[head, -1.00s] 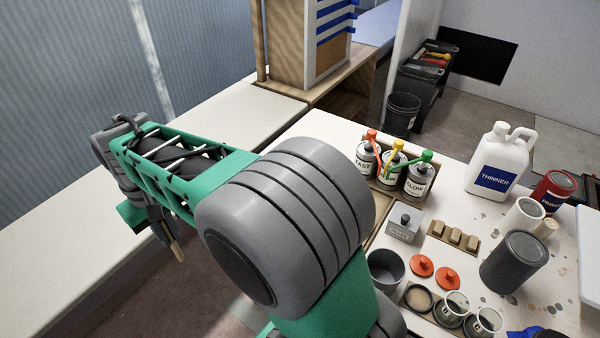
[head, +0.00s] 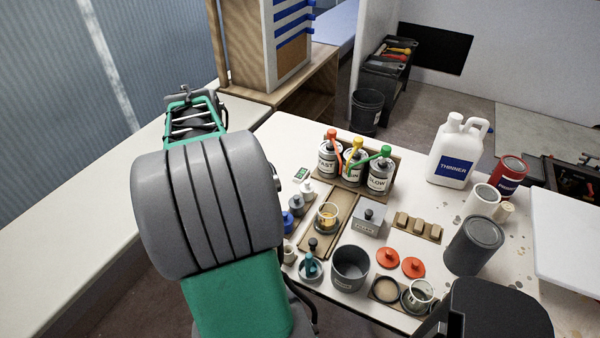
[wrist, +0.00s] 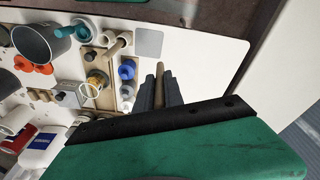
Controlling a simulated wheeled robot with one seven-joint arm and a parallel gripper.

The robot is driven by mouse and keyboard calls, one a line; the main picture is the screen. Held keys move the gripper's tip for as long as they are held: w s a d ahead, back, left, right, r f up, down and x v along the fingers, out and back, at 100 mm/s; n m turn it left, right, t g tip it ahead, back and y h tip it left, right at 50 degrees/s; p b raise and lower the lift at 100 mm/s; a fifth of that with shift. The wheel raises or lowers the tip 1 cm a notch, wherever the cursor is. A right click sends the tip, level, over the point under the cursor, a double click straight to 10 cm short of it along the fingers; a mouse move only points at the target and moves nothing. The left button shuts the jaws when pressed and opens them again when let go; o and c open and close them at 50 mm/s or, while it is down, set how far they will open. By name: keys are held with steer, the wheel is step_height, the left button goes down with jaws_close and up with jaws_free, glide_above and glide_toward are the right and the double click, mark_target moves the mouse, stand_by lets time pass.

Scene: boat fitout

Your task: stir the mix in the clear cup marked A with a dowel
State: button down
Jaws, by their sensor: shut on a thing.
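My gripper (wrist: 160,95) is shut on a wooden dowel (wrist: 160,70), which sticks out past the fingertips in the wrist view. Another clear cup (head: 420,292) stands near the front of the table, seemingly without amber mix.
Pump cans (head: 354,165) stand behind the amber cup. A grey pot (head: 350,268), orange lids (head: 400,262) and a filler box (head: 369,219) are close by. A thinner jug (head: 458,150) and a dark grey can (head: 474,246) stand at the right. The long left bench (head: 60,225) is clear.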

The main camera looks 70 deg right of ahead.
steer(key=s+d+m+g, duration=0.1)
steer(key=s+d+m, duration=0.4)
steer(key=s, duration=0.5)
steer(key=s+d+m+g, duration=0.1)
steer(key=s+d+m, duration=0.3)
steer(key=s+d, duration=0.45)
steer(key=a+b+x, duration=0.1)
steer(key=b+x, duration=0.6)
steer(key=x, duration=0.4)
steer(key=shift+s+a+f+h, duration=0.3)
steer(key=shift+s+a, duration=0.1)
steer(key=shift+b, duration=0.8)
steer(key=shift+s, duration=0.1)
